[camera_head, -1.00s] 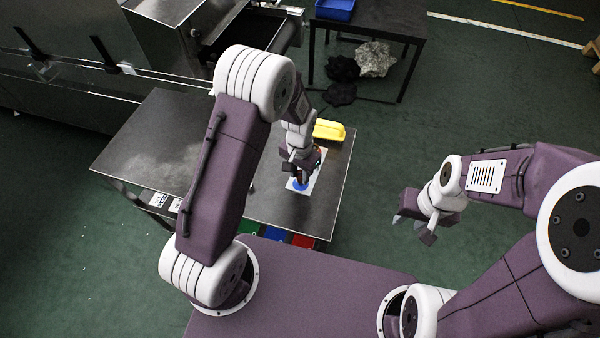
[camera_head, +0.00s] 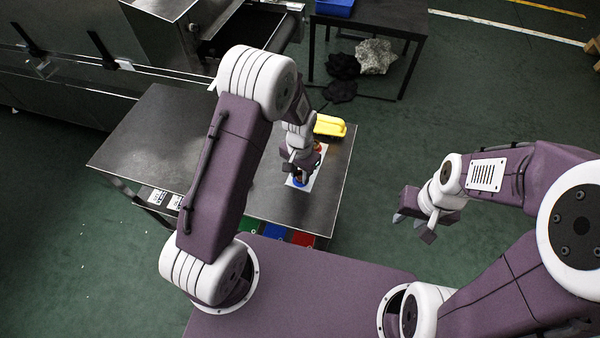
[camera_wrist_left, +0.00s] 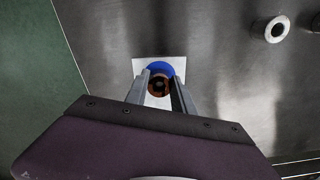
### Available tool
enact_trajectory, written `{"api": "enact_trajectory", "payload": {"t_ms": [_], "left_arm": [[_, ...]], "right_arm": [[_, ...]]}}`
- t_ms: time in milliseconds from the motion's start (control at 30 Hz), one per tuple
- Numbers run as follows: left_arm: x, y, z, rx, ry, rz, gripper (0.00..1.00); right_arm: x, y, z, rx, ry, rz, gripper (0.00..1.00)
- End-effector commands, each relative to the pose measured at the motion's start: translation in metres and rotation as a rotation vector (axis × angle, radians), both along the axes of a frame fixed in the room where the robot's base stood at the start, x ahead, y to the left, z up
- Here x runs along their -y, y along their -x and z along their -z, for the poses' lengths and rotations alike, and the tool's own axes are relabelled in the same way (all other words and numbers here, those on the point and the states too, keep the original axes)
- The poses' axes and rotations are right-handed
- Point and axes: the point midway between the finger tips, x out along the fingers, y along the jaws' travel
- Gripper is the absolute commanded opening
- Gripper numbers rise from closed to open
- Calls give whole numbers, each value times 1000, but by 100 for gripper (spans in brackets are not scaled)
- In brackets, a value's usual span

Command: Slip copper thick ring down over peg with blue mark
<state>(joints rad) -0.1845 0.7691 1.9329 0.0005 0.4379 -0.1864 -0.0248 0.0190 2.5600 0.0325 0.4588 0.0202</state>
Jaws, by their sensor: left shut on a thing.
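The copper ring (camera_wrist_left: 153,92) is between the fingers of my left gripper (camera_wrist_left: 160,92) in the left wrist view. The blue mark (camera_wrist_left: 160,68) shows just behind the ring, on a white plate (camera_wrist_left: 176,62). A dark round shape shows inside the ring; I cannot tell whether the ring is around the peg or above it. In the head view my left gripper (camera_head: 299,172) is over the blue mark (camera_head: 299,183) and hides the ring and most of the peg. My right gripper (camera_head: 414,219) is empty, with its fingers apart, away from the table.
A yellow bin (camera_head: 330,126) is on the metal table (camera_head: 262,208), behind the white plate. A silver ring (camera_wrist_left: 272,29) lies on the table in the left wrist view, with another part at the right edge. The table's left half is clear.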

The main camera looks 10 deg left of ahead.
Motion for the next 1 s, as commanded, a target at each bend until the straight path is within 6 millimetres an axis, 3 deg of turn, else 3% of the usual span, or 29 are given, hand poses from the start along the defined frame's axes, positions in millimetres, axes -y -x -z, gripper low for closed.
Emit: {"api": "enact_trajectory", "payload": {"t_ms": [267, 300, 400, 733, 1000], "left_arm": [[0, 0, 8, 0, 0, 0, 0], [0, 0, 8, 0, 0, 0, 32], [0, 0, 7, 0, 0, 0, 55], [0, 0, 4, 1, 0, 0, 55], [0, -1, -52, 5, 1, 0, 55]], "right_arm": [[0, 0, 5, 0, 0, 0, 36], [0, 0, 5, 0, 0, 0, 36], [0, 0, 5, 0, 0, 0, 36], [0, 0, 4, 0, 0, 0, 36], [0, 0, 0, 0, 0, 0, 36]]}}
